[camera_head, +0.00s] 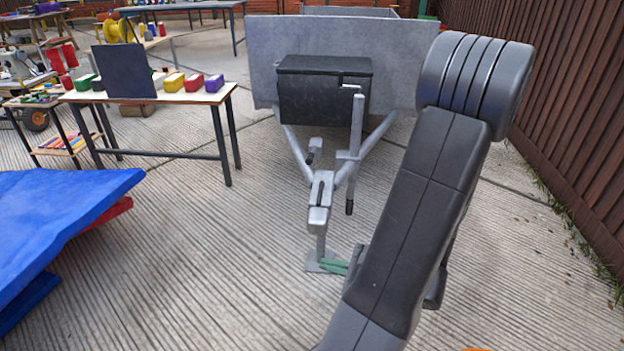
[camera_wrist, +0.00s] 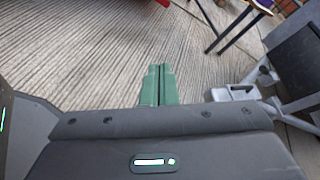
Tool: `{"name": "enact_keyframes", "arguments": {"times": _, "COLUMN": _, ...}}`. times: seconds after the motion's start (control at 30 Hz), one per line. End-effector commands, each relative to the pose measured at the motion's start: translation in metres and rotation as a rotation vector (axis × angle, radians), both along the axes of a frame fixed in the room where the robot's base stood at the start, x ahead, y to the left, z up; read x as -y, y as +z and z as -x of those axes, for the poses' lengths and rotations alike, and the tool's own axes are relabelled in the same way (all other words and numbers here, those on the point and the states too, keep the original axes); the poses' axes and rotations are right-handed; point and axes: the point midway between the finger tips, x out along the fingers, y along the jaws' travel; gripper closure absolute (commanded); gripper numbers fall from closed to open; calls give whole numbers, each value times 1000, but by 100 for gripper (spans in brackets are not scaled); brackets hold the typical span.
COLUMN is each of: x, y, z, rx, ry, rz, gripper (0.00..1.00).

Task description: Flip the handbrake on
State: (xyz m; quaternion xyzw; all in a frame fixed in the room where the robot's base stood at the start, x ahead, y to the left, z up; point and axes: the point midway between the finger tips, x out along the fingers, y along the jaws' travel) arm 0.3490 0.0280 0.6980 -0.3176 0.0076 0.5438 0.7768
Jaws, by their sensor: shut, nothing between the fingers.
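A grey trailer (camera_head: 410,60) stands with its drawbar (camera_head: 297,150) pointing towards me. The coupling head (camera_head: 320,195) is at its front, also in the wrist view (camera_wrist: 240,91). A short black grip (camera_head: 315,146) sits behind the coupling, and a black-ended rod (camera_head: 349,206) hangs beside it at the foot of an upright post (camera_head: 356,130). I cannot tell for sure which part is the handbrake. My gripper (camera_head: 337,267) has green fingers, low and in front of the coupling, partly hidden by my arm. In the wrist view the fingers (camera_wrist: 158,72) are together, empty, and apart from the trailer.
A black box (camera_head: 322,88) sits on the drawbar. A table (camera_head: 150,96) with coloured blocks stands left of the trailer. A brown fence (camera_head: 560,90) runs along the right. The ridged concrete between mat and coupling is clear.

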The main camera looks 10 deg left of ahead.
Motion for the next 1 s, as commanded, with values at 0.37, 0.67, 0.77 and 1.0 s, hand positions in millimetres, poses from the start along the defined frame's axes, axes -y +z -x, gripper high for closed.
{"name": "enact_keyframes", "arguments": {"times": 0.37, "x": 152, "y": -132, "z": -100, "rx": 40, "ry": -835, "rz": -426, "gripper": 100}}
{"name": "enact_keyframes", "arguments": {"times": 0.67, "x": 214, "y": -167, "z": -105, "rx": 87, "ry": -1083, "rz": -508, "gripper": 100}}
{"name": "enact_keyframes", "arguments": {"times": 0.77, "x": 215, "y": -166, "z": -105, "rx": 89, "ry": -1089, "rz": -509, "gripper": 100}}
{"name": "enact_keyframes", "arguments": {"times": 1.0, "x": 214, "y": -166, "z": -106, "rx": 88, "ry": -1085, "rz": -508, "gripper": 100}}
